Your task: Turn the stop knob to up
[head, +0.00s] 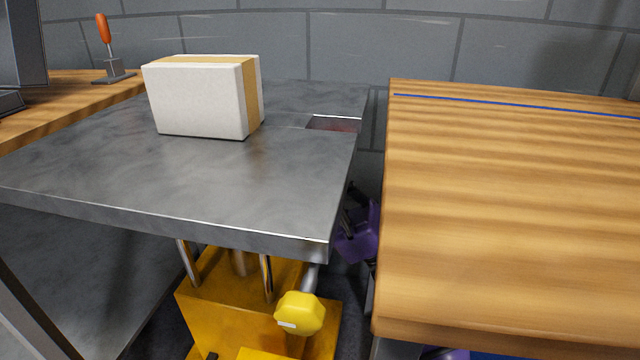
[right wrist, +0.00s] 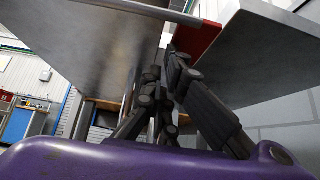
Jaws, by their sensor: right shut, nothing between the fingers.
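A yellow faceted knob (head: 300,313) with a white mark on its left side sits on a grey shaft below the front right corner of the grey metal table. I take it as the stop knob; the mark points left. My right gripper (head: 350,192) is purple with black fingers, partly hidden in the gap between the grey table and the wooden one, behind and above the knob, not touching it. In the right wrist view its fingers (right wrist: 168,60) are shut and empty, pointing up near a red part (right wrist: 201,40) under the tabletop. My left gripper is out of view.
The grey table (head: 200,190) stands on a yellow base (head: 220,315) with rods and carries a white box (head: 195,98) with tan tape. A dark red slot (head: 333,124) is near its right edge. The wooden table (head: 510,220) closely borders the gap.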

